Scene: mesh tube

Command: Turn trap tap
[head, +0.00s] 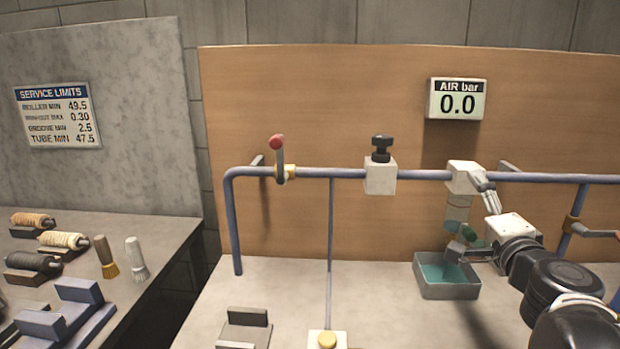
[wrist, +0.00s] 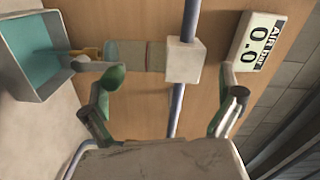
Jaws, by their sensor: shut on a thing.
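The trap hangs from the blue pipe: a white head block (head: 463,178) with a clear bowl (head: 458,208) below it. In the wrist view its block (wrist: 186,60) and bowl (wrist: 137,54) lie sideways. The brass tap (wrist: 89,52) is at the bowl's lower end, with a grey part beside it. My gripper (head: 478,212) straddles the trap with its fingers well apart, as the wrist view (wrist: 169,76) also shows. One green-padded finger is close to the tap end, the other beyond the head block. The exact contact is partly hidden.
A grey tray (head: 447,291) of teal liquid stands under the trap. The gauge (head: 457,99) on the wooden panel reads 0.0. A red-knobbed lever valve (head: 279,160) and a regulator (head: 380,174) sit on the pipe to the left. Brushes and rollers lie on the left bench.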

